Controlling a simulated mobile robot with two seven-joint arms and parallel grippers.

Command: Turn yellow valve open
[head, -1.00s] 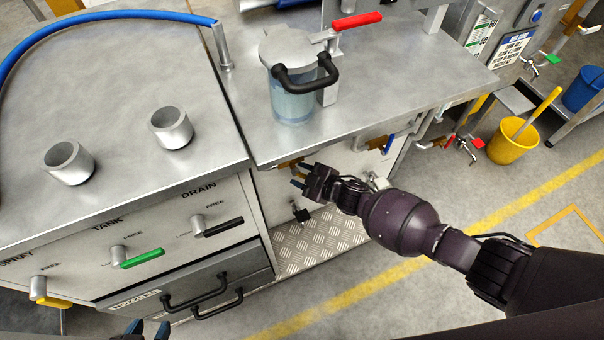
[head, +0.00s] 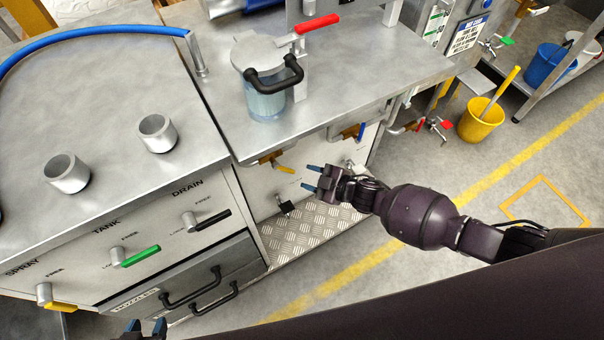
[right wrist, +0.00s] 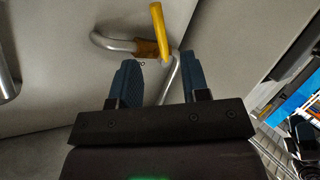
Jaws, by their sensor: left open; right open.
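The yellow valve handle (head: 284,169) sits on a brass body (head: 268,157) under the front edge of the steel worktop. In the right wrist view the yellow handle (right wrist: 158,28) stands up from the brass body (right wrist: 147,48) on a bent metal pipe, just beyond my fingertips. My right gripper (head: 311,177) is open and empty, to the right of the handle and apart from it; its two blue fingers also show in the right wrist view (right wrist: 160,66). My left gripper (head: 147,327) is open at the bottom edge, far from this valve, with only its fingertips showing.
A second yellow handle (head: 61,307) is on the SPRAY valve, beside the green TANK handle (head: 140,256) and black DRAIN handle (head: 211,220). A lidded pot (head: 267,92) stands on the worktop (head: 345,88) above. A tread plate (head: 300,232) lies below.

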